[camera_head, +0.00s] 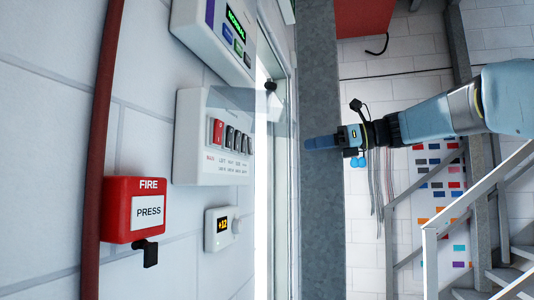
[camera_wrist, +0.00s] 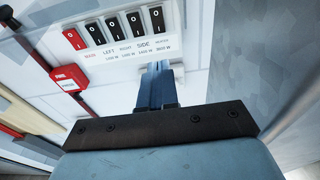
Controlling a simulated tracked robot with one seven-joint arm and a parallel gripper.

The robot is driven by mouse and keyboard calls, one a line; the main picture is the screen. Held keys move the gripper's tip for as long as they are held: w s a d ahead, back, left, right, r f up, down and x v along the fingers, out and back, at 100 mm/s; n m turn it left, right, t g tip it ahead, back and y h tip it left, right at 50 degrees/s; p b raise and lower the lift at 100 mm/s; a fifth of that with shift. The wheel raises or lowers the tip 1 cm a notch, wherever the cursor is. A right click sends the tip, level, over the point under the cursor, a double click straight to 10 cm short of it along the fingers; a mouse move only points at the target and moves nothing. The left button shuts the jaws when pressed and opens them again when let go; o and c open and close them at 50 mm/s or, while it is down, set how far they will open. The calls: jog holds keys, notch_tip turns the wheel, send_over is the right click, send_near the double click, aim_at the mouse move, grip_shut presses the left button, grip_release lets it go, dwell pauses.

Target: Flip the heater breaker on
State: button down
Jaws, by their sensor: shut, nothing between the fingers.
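The white breaker panel (camera_head: 200,175) is on the wall in the left half of the head view. It has one red switch (camera_head: 217,131) and a row of several dark switches (camera_head: 238,140). In the wrist view the red switch (camera_wrist: 73,40) is at the left and the dark switches run to the right, the last one (camera_wrist: 157,18) nearest above my fingers.
A clear flap (camera_head: 268,105) sticks out from the panel's top. A red fire box (camera_head: 131,210) and a small dial with an orange display (camera_head: 221,228) are below. A control box with a green display (camera_head: 225,35) is above. A grey post (camera_head: 322,220) stands behind my fingers.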

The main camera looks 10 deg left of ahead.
aim_at(249, 156)
jog(key=w+a+f, duration=0.1)
jog(key=a, duration=1.2)
jog(key=shift+a+f, duration=0.35)
jog(key=shift+f, duration=0.05)
jog(key=shift+a, duration=0.1)
jog(key=shift+a+f, duration=0.1)
jog(key=d, duration=0.4)
jog(key=d+f, duration=0.1)
jog(key=d, duration=0.4)
jog(key=s+d, duration=0.1)
jog(key=d, duration=0.4)
jog(key=shift+f, duration=0.4)
